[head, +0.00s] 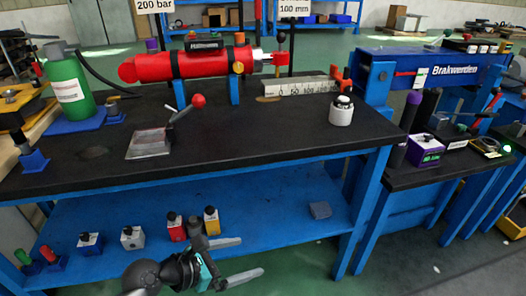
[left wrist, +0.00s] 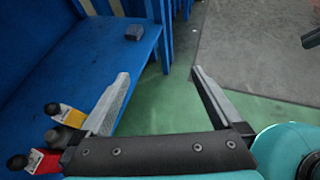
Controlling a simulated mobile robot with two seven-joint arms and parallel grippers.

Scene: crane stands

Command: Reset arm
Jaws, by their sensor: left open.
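My left gripper (head: 243,259) is in the lower middle of the head view, in front of the blue lower shelf. Its two grey fingers are spread apart with nothing between them. In the left wrist view the open fingers (left wrist: 160,85) frame the green floor and a blue table leg.
The workbench (head: 240,150) carries a red cylinder (head: 200,63), a lever block (head: 150,143), a green bottle (head: 70,85) and a white pot (head: 342,111). The lower shelf (head: 270,215) holds several small knobbed blocks and a dark block (head: 320,210). Floor is free at front right.

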